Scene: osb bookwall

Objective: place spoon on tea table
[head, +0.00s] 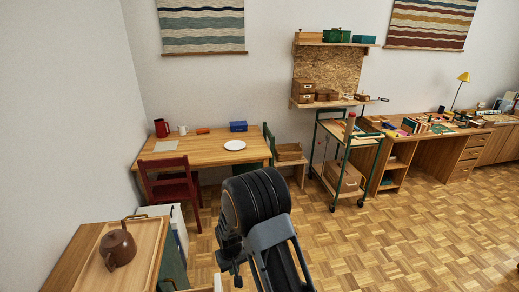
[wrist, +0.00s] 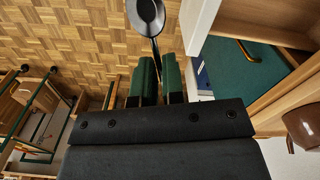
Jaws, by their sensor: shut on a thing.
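A dark spoon (wrist: 149,16) shows at the top middle of the wrist view, bowl outermost, handle running down between the green finger pads. My gripper (wrist: 160,72) is shut on its handle and holds it over the parquet floor. The spoon is not visible in the head view, where my black arm fills the lower middle. A wooden table (head: 184,154) stands at the back left. A wooden cabinet top (head: 76,256) with a tray (head: 142,250) and brown teapot (head: 117,248) is at lower left. I cannot tell for certain which is the tea table.
The table carries a white plate (head: 235,145), blue box (head: 238,126), white mug (head: 183,130) and red jug (head: 162,128). A red chair (head: 171,187) stands at its front. A green-framed trolley (head: 346,133) is farther right. The parquet floor (head: 420,235) at right is clear.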

